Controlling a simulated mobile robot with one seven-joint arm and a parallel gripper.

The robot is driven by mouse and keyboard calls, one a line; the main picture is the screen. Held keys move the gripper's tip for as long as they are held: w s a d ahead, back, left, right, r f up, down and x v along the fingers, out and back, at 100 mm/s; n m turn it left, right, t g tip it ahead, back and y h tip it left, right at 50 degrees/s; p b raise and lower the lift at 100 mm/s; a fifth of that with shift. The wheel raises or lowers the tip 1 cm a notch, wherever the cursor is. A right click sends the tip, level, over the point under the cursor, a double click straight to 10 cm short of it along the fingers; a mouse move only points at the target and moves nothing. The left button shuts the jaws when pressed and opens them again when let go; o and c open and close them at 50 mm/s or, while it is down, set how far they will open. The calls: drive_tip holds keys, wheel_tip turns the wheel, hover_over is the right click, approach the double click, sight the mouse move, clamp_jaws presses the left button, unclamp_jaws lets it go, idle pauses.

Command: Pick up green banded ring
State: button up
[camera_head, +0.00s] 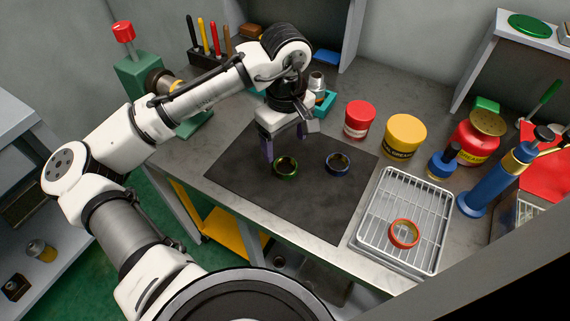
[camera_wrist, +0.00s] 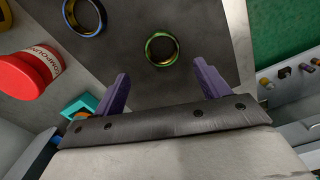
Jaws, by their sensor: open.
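The green banded ring (camera_head: 277,168) lies on the dark mat (camera_head: 313,209), at its left part. In the wrist view the same ring (camera_wrist: 148,49) sits beyond the fingertips, near the gap between them, its dark mat showing through the hole. My gripper (camera_head: 284,149) is above the mat, just behind the ring and apart from it. In the wrist view its two purple fingers (camera_wrist: 163,76) are spread with nothing between them. A blue banded ring (camera_head: 338,163) lies on the mat to the right of the green one. It also shows in the wrist view (camera_wrist: 98,29).
A wire rack tray (camera_head: 369,216) at right holds a red-orange ring (camera_head: 404,233). Red (camera_head: 359,120) and yellow (camera_head: 405,137) tubs stand behind the mat. A blue hand pump (camera_head: 490,186) stands at far right. The front of the mat is clear.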

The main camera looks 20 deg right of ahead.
sight(284, 169)
drive_tip(key=shift+s+a+f+p, duration=0.1)
drive_tip(key=shift+f+p, duration=0.25)
drive_tip(key=shift+f, duration=1.25)
drive_tip(key=shift+a+f+p, duration=0.1)
drive_tip(key=shift+f+p, duration=0.25)
drive_tip(key=shift+f, duration=1.25)
drive_tip(key=c, duration=1.1)
drive_tip(key=shift+r, duration=0.1)
drive_tip(key=shift+c, duration=0.2)
